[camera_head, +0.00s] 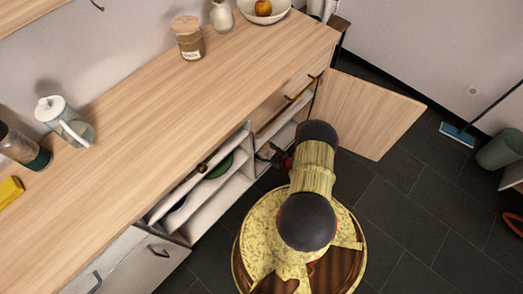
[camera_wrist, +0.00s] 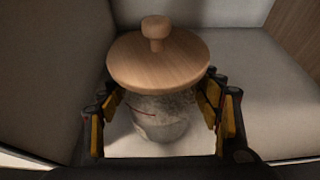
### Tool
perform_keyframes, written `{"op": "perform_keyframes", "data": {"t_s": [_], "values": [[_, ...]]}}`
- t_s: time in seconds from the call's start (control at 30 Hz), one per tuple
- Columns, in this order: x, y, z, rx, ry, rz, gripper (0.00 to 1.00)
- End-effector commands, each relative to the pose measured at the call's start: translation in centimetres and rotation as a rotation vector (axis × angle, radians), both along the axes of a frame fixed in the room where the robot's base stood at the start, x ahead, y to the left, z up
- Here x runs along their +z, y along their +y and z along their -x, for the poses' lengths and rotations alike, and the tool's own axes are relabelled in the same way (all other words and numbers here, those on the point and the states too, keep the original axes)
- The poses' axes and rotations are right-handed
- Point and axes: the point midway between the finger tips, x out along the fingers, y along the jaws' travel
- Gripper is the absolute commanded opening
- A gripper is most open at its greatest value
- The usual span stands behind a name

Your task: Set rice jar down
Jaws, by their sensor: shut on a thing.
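The rice jar (camera_wrist: 165,122) is a clear jar with a round wooden lid and knob, upright inside a pale cabinet compartment in the wrist view. My gripper (camera_wrist: 160,98) has its yellow-padded fingers on both sides of the jar body, below the lid, shut on it. The pale cabinet floor (camera_wrist: 250,143) lies under and around the jar; I cannot tell whether the base touches it. In the head view my gripper (camera_head: 275,157) is at the open cabinet beneath the counter, mostly hidden by my arm, and the jar is not visible.
The open wooden door (camera_head: 372,112) stands right of my arm.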

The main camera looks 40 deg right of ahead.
Motion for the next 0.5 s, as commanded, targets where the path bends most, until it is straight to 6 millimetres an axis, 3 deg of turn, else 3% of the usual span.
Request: {"op": "perform_keyframes", "data": {"t_s": [0.03, 0.07, 0.33, 0.5], "values": [[-0.07, -0.08, -0.06, 0.0, -0.002, 0.001, 0.15], [-0.12, 0.0, 0.01, 0.0, 0.0, 0.0, 0.66], [-0.11, 0.02, 0.02, 0.0, 0.0, 0.0, 0.81], [-0.11, 0.02, 0.02, 0.0, 0.0, 0.0, 0.82]]}}
